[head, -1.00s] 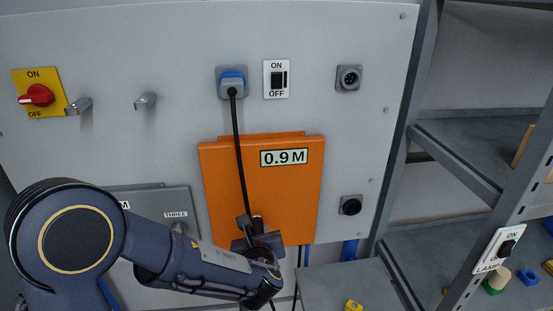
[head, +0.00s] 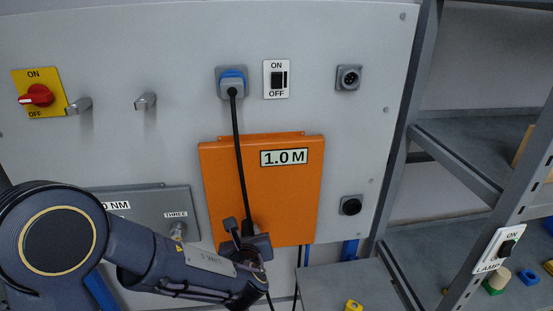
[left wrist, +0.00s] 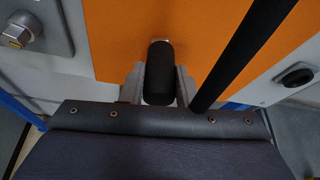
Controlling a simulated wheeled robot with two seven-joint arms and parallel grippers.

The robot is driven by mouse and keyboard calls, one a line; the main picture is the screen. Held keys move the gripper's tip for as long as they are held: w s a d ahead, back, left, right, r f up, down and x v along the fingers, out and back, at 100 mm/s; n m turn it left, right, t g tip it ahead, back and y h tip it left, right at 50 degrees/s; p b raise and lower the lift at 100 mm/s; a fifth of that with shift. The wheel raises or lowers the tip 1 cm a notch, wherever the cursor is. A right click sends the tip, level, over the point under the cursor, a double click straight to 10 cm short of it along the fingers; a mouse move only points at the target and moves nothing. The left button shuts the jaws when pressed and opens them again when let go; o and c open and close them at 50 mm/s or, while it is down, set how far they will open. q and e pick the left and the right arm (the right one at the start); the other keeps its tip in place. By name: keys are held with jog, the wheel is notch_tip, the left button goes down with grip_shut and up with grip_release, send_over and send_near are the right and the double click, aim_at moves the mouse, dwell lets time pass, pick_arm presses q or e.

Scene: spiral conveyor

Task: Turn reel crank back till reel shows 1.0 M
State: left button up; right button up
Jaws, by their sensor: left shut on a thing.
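The orange reel box (head: 285,190) hangs on the grey panel, and its label (head: 284,157) reads 1.0 M. A black cable runs from the blue plug (head: 232,82) down across the box front. My left gripper (head: 246,238) is at the lower part of the box, shut on the crank handle. In the left wrist view the black crank handle (left wrist: 159,72) stands between the two fingers of the gripper (left wrist: 160,88), with the black cable (left wrist: 245,52) close to its right. The rest of the crank is mostly hidden. My right gripper is not in view.
A grey box (head: 150,212) with a knob marked THREE is behind my left arm. Hooks, a red switch (head: 37,95), an ON/OFF switch (head: 277,79) and sockets are on the panel. A grey shelf rack (head: 470,165) stands at right.

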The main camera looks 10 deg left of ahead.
pick_arm(q)
jog(key=o, duration=1.1)
jog(key=shift+d, duration=0.1)
jog(key=shift+c, duration=0.2)
jog(key=p+v, duration=0.1)
jog(key=v, duration=0.6)
